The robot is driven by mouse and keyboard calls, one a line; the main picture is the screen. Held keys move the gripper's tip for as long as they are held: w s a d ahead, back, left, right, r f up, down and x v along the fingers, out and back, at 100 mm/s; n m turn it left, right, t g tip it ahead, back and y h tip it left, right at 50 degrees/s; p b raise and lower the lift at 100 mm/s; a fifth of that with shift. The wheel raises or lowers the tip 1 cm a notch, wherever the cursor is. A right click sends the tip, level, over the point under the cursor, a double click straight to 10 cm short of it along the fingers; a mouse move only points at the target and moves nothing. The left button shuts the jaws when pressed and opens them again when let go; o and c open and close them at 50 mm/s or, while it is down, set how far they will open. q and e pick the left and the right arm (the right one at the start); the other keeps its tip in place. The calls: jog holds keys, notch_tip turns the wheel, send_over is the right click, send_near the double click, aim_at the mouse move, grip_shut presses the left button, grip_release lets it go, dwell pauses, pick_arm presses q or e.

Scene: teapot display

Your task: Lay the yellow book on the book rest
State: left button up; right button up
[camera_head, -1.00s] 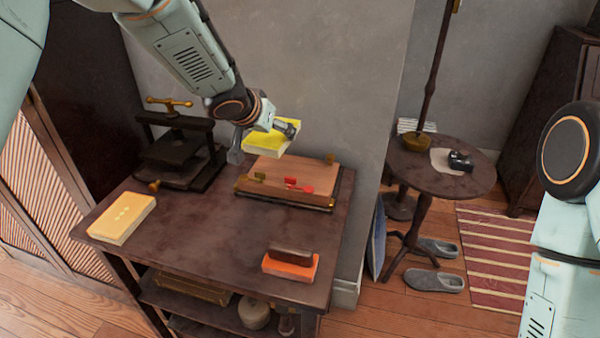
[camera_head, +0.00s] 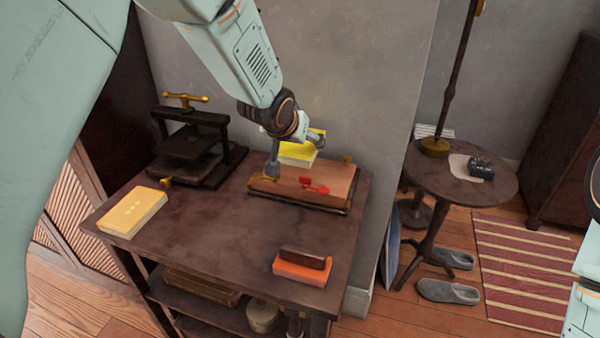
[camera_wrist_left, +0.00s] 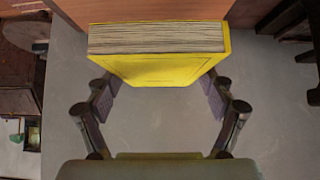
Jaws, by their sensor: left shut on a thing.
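The bright yellow book (camera_head: 299,154) is held by my left gripper (camera_head: 296,146) at the back of the table, in front of the grey wall. In the left wrist view the yellow book (camera_wrist_left: 165,68) sits between the fingers, page edges up in the picture. The book rest (camera_head: 335,188), a reddish-brown wooden board with brass fittings and a red piece at its front, lies below and in front of the book. The book looks raised above its back part; contact is hard to tell. My right gripper is out of view.
A dark press (camera_head: 190,150) with a brass handle stands at the back left. An orange block (camera_head: 300,272) with a dark brown piece on top lies at the right front. The table (camera_head: 215,230) between them is clear.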

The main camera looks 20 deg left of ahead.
pick_arm(q)
notch_tip(320, 180, down, 2)
jog(key=shift+w+d+f+b, duration=0.15)
jog(key=shift+b, duration=0.25)
notch_tip(320, 180, down, 4)
jog(key=shift+f+b, duration=0.25)
jog(key=shift+b, duration=0.85)
jog(key=shift+f, duration=0.15)
jog(key=o, duration=1.3)
jog(key=shift+f, duration=0.1)
jog(key=shift+c, duration=0.2)
